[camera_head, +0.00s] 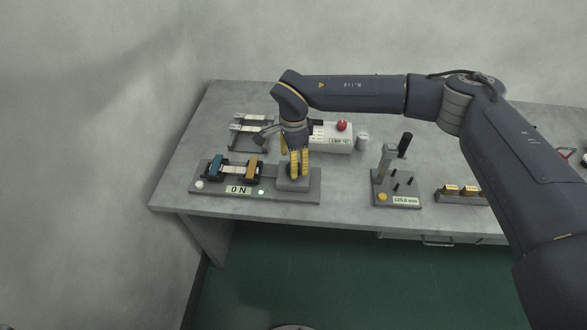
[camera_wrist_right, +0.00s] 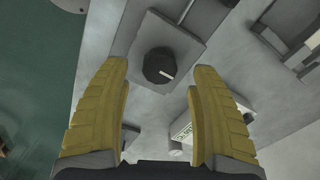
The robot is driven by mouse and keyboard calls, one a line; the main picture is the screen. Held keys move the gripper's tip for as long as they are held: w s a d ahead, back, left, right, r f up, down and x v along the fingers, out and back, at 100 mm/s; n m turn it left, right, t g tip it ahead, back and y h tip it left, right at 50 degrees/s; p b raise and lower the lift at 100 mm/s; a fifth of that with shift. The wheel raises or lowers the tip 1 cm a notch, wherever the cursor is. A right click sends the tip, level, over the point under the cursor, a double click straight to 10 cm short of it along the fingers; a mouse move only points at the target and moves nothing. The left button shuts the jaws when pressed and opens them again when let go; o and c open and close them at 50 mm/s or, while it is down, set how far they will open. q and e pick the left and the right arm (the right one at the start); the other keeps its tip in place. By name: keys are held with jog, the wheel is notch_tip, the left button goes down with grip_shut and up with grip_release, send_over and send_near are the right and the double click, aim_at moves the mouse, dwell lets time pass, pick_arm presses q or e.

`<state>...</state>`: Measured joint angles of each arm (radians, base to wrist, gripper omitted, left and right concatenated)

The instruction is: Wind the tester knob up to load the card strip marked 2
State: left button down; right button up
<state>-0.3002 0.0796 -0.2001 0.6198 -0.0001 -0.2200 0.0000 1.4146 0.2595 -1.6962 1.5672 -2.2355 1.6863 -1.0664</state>
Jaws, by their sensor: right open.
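The tester (camera_head: 230,190) is a grey base at the table's front left, with a blue clamp (camera_head: 216,167), an orange clamp (camera_head: 252,170) and a display (camera_head: 239,189) reading "0 N". A light strip seems to span the clamps; its marking is too small to read. The tester knob (camera_wrist_right: 158,65) is black with a white pointer line, on a square grey block. My right gripper (camera_head: 298,176) points down over that block and hides the knob in the head view. In the wrist view its yellow fingers (camera_wrist_right: 160,95) are open, apart from the knob. My left gripper is not in view.
Behind the tester are a rack with pale strips (camera_head: 250,122) and a white box with a red knob (camera_head: 342,126). A gauge stand (camera_head: 397,185) and a block with brass pieces (camera_head: 460,191) stand to the right. The table between tester and gauge is clear.

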jog(key=shift+f, duration=2.05)
jog(key=c, duration=1.3)
